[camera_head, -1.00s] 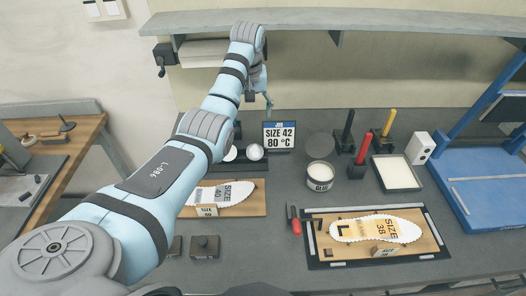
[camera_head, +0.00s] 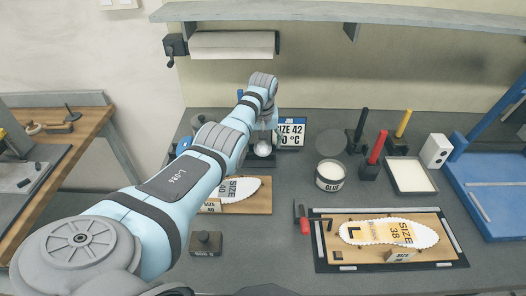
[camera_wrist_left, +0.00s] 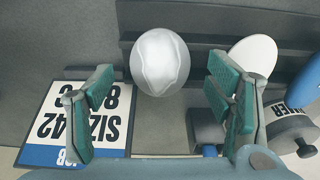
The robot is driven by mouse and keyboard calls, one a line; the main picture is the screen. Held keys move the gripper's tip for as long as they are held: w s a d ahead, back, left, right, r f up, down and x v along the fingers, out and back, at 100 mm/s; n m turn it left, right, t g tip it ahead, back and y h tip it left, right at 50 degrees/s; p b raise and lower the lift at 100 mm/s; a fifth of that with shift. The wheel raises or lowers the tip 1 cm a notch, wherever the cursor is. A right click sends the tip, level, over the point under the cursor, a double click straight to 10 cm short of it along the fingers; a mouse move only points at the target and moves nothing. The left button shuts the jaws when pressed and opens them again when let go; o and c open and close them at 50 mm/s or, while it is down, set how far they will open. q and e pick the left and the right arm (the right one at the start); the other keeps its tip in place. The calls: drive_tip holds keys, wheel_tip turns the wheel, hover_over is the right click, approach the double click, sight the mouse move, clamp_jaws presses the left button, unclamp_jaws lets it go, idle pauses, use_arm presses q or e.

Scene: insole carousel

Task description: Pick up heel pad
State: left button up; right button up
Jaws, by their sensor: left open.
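A white, rounded pad, which looks like the heel pad, (camera_head: 263,149) sits at the dark rack behind the size 40 insole board. In the left wrist view this pad (camera_wrist_left: 160,62) shows just beyond the fingertips, about midway between them. My left gripper (camera_wrist_left: 160,105) is open and empty, with its two green-padded fingers apart. In the head view my left gripper (camera_head: 268,133) is small and partly hidden by its own arm, close above the pad. A second white pad (camera_wrist_left: 254,55) lies to the right, partly behind a finger. My right gripper is not in view.
The size 42 sign (camera_head: 291,133) stands right beside the gripper, partly covered by it. A glue pot (camera_head: 330,176), a red-handled tool (camera_head: 376,150) and a white tray (camera_head: 411,175) stand to the right. The size 38 insole (camera_head: 388,233) lies on a board in front.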

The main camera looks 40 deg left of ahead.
use_arm(q)
drive_tip(key=shift+s, duration=0.1)
drive_tip(key=shift+f, duration=0.1)
drive_tip(key=c, duration=0.9)
